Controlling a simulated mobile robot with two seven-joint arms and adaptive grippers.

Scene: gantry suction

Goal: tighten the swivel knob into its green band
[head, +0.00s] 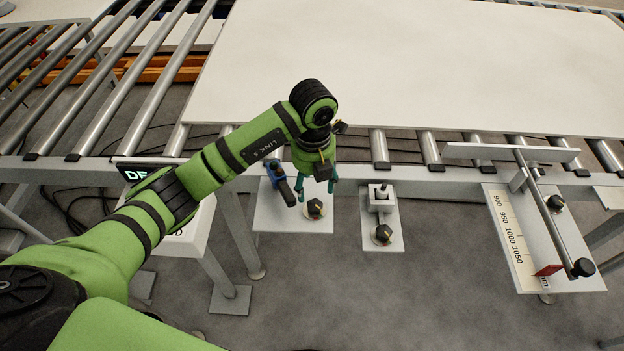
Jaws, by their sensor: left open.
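Black knobs stand on plates along the conveyor's front edge. One black knob with a pale pointer mark (315,208) is on the left white plate (272,222); a similar knob (383,234) is on the middle plate (395,205). No label shows which is the swivel knob, and I cannot make out a green band on either. My left gripper (316,191) points down with its teal fingers apart, just above the left plate's knob. Whether the fingers touch it is unclear. My right gripper is not in view.
A blue lever fitting (281,183) stands close left of my left gripper. A grey block with a post (381,197) is on the middle plate. A scale plate (522,240) with a long bar is at right. A large white board (430,65) lies on the rollers.

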